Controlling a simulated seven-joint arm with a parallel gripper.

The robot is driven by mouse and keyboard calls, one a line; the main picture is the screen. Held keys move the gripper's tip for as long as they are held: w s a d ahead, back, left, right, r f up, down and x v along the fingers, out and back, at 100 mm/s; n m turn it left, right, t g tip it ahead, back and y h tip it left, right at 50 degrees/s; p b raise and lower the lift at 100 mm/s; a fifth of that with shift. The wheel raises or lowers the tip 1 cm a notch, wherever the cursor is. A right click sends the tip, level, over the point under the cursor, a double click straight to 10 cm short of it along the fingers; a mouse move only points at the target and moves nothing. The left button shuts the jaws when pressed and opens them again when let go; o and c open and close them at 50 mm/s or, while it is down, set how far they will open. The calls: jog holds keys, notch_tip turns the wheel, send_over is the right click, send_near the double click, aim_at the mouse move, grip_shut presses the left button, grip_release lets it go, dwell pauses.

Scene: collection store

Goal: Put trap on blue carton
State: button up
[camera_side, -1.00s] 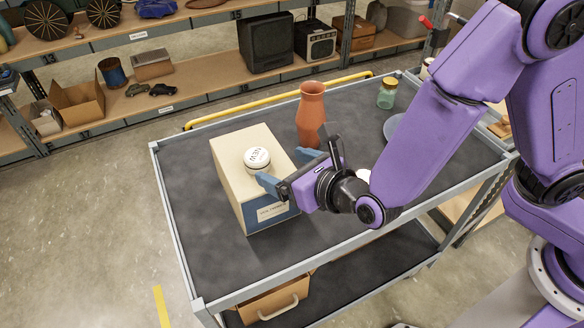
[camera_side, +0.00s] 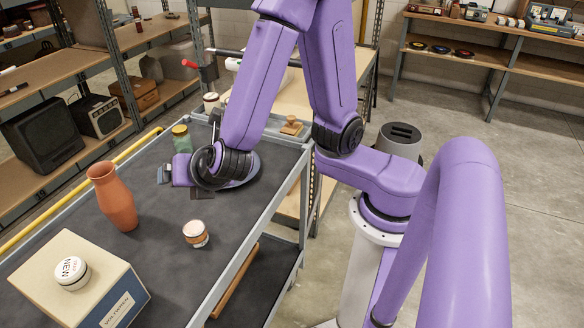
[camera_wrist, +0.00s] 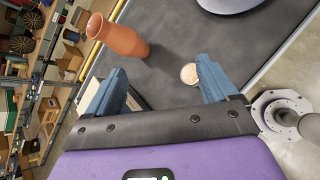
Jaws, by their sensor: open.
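The carton (camera_side: 124,302) has a cream top and a blue front with printed lettering; it stands at the lower left in the side view. A round white tin with dark lettering (camera_side: 72,272) sits on its top. A second small tin, pale-topped with a reddish-brown side (camera_side: 195,235), stands upright on the dark trolley top. Which tin is the trap I cannot tell. My gripper (camera_side: 180,185) is open and empty, away from the carton, beyond the second tin. In the wrist view, the second tin (camera_wrist: 189,74) shows near the right finger; the carton is mostly hidden behind the left finger.
A terracotta vase (camera_side: 113,198) stands between the carton and my gripper. A green jar with a yellow lid (camera_side: 183,140) and a grey plate (camera_side: 242,172) are close to my gripper. A yellow rail (camera_side: 60,197) runs along the far edge. Bare trolley top surrounds the second tin.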

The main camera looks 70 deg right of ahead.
jog(key=s+d+m+g+y, duration=0.1)
jog(key=s+d+m+g, duration=0.2)
jog(key=s, duration=0.3)
jog(key=s+d+r+m+g+y, duration=0.1)
jog(key=s+d+m+g, duration=0.2)
jog(key=s+m, duration=0.3)
jog(key=s+d+m+g+y, duration=0.2)
jog(key=s+d+m+g, duration=0.1)
jog(key=s, duration=0.4)
jog(key=shift+s+d+r+m, duration=0.15)
jog(key=shift+s+m, duration=0.25)
jog(key=shift+m, duration=0.3)
